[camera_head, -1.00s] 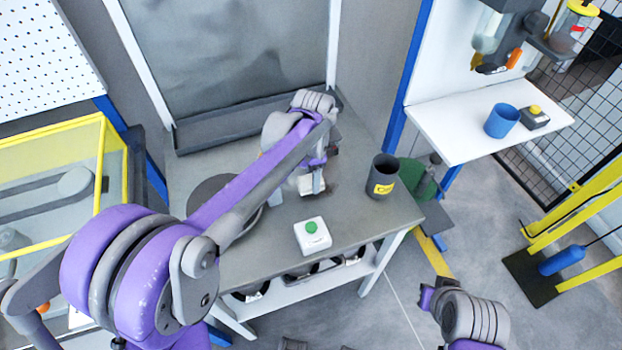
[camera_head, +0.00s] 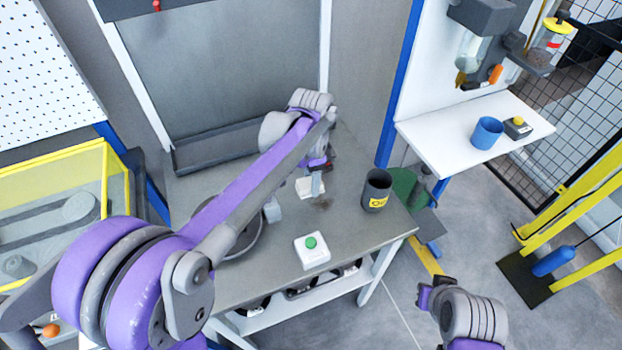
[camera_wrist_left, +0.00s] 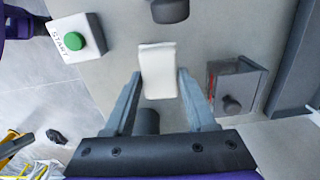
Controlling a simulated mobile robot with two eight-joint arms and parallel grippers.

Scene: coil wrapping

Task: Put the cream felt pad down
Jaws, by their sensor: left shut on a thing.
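The cream felt pad (camera_head: 306,188) is a small pale piece above or on the grey workbench (camera_head: 345,235), partly behind my gripper. My left gripper (camera_head: 318,186) reaches over the bench from the left. In the left wrist view the pad (camera_wrist_left: 157,70) sits between the two fingertips (camera_wrist_left: 160,76), and the jaws are shut on it. I cannot tell whether the pad touches the bench. My right gripper (camera_head: 425,297) is at the lower right, off the bench; its jaws are too unclear to read.
A white box with a green START button (camera_head: 312,251) stands near the front edge. A dark cup with a yellow label (camera_head: 376,191) stands right of the gripper. A round dark plate (camera_head: 238,242) lies partly under my left arm. A small dark patch marks the bench.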

